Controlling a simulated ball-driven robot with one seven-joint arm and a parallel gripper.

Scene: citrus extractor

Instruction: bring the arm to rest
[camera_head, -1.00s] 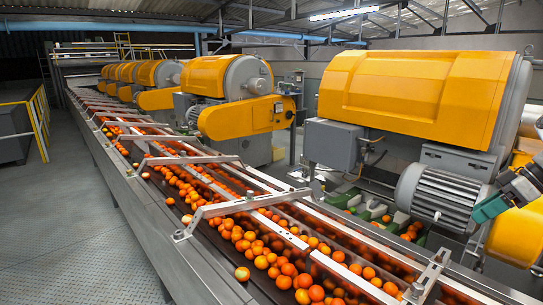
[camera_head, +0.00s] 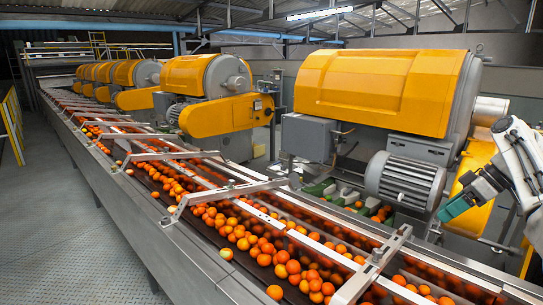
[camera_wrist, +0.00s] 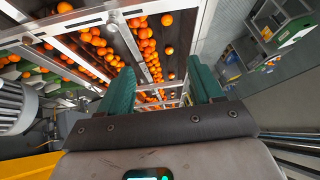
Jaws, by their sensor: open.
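My gripper (camera_head: 455,208) shows at the right of the head view, with teal fingers and a dark body on my white and grey arm. It is in front of the yellow guard and grey motor of the nearest extractor. In the wrist view my gripper (camera_wrist: 160,92) has its two green fingers wide apart with nothing between them. Beyond the fingers lies the conveyor with oranges (camera_wrist: 148,50), apart from them.
A long conveyor (camera_head: 150,235) carries many oranges (camera_head: 250,238) under metal cross bars. The nearest yellow extractor (camera_head: 375,90) and its grey motor (camera_head: 405,181) stand close to my arm. Open floor (camera_head: 60,230) lies left of the conveyor.

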